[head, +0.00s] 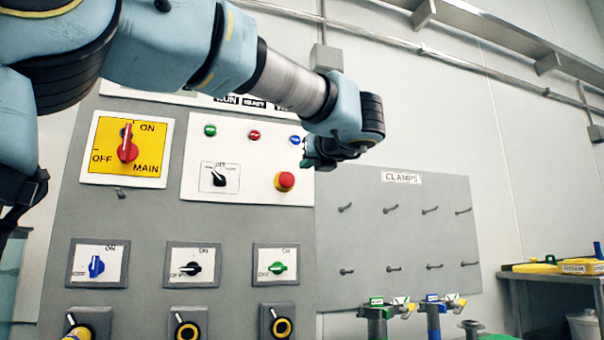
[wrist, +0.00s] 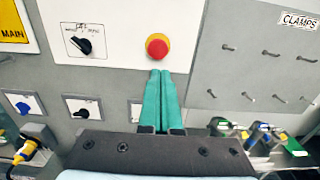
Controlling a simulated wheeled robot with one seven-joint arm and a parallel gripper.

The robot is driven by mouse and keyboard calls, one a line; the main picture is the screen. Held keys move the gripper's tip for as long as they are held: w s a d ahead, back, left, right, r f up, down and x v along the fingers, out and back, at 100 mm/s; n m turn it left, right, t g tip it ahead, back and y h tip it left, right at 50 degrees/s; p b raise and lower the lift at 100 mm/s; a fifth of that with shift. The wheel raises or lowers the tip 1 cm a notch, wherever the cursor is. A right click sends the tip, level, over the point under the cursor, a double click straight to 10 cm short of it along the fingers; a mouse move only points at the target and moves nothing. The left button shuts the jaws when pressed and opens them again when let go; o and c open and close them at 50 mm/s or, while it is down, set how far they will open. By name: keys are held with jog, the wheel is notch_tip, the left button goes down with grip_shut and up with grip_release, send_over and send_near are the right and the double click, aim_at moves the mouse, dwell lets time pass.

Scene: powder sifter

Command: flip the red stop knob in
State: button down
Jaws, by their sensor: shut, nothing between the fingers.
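The red stop knob (head: 285,181) is a round red mushroom button on a yellow collar, at the lower right of the white control panel. In the wrist view the knob (wrist: 157,46) is just beyond my fingertips. My gripper (head: 308,161) is above and slightly right of the knob in the head view. In the wrist view my gripper (wrist: 161,73) has its two green fingers together and empty, pointing at the knob's lower edge. Whether the fingertips touch the knob I cannot tell. The whole knob face is visible.
A red rotary MAIN switch (head: 128,143) is on a yellow plate at the left. A black selector (head: 218,177) is left of the knob. Lower switches (head: 193,268) line the cabinet. A grey CLAMPS board (head: 400,225) with hooks is at the right.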

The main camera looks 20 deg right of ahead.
jog(key=shift+s+a, duration=0.1)
jog(key=shift+s, duration=0.85)
